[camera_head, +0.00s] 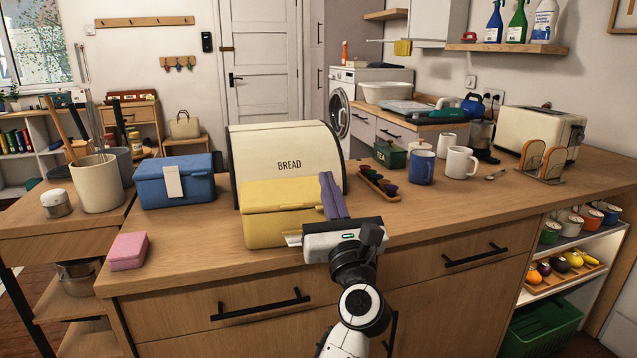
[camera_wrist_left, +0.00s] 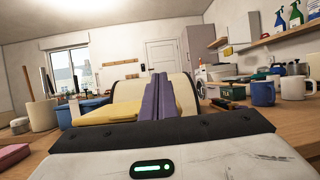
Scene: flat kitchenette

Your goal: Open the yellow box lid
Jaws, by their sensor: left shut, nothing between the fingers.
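The yellow box (camera_head: 268,230) stands on the counter in front of the bread bin, with its lid (camera_head: 275,196) down. A small pale piece (camera_head: 293,239) shows low at its front right, partly hidden by my gripper. My left gripper (camera_head: 327,178) is at the box's right side, its purple fingers pressed together and empty, pointing up and away. In the left wrist view the shut fingers (camera_wrist_left: 160,80) stand just right of the yellow box (camera_wrist_left: 108,114). I cannot tell whether they touch it. My right gripper does not show.
The cream bread bin (camera_head: 235,160) stands close behind. A wooden tray of small dark items (camera_head: 379,188) and a blue mug (camera_head: 421,168) are to the right. The front right counter is clear.

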